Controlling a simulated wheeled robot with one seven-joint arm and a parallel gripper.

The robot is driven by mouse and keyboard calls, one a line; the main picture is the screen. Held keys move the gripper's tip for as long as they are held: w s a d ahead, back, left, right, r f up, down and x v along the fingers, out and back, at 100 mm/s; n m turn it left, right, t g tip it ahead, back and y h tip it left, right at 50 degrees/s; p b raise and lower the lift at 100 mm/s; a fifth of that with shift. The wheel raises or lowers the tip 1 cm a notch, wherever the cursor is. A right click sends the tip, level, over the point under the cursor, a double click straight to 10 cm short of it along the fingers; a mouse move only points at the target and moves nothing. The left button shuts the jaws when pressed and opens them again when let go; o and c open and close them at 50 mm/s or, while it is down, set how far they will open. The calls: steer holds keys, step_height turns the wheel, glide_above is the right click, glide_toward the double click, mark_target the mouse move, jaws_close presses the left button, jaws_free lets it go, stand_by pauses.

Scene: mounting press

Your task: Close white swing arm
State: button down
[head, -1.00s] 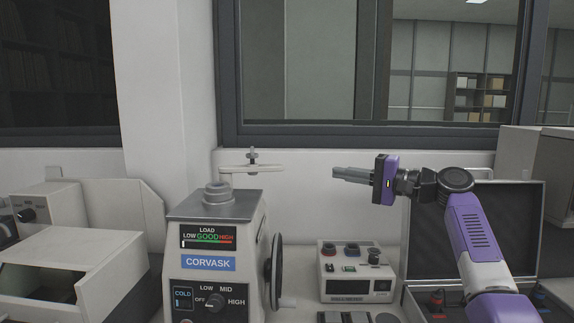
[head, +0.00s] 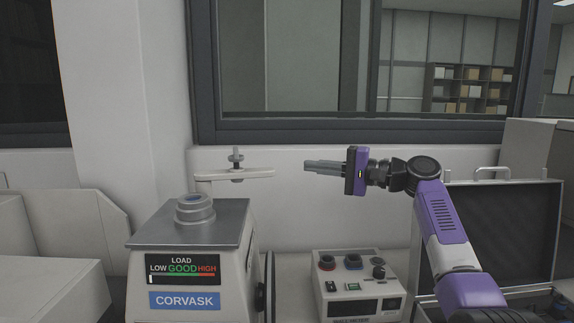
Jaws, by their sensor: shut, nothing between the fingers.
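The white swing arm (head: 250,174) stands out from the back of the mounting press (head: 205,245), pointing to the right. A grey threaded screw with a knob (head: 237,160) passes up through it. The round mould opening (head: 195,206) on top of the press is uncovered, with the swing arm behind it. My gripper (head: 308,166) is shut and empty. Its fingertips point left, to the right of the swing arm's free end, at about its height in the picture. A gap shows between them; how far apart they are in depth I cannot tell.
A small control box (head: 355,285) with knobs stands right of the press. An open black case (head: 500,230) is behind my arm at the right. The press's handwheel (head: 268,290) is on its right side. A white housing (head: 55,280) stands at the left. A wall and window are behind.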

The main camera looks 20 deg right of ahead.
steer(key=w+a+p, duration=0.2)
steer(key=a+p, duration=0.1)
steer(key=a, duration=0.5)
steer(key=shift+w+a, duration=0.35)
stand_by(0.5)
steer(key=shift+s+p, duration=0.1)
steer(key=shift+p, duration=0.2)
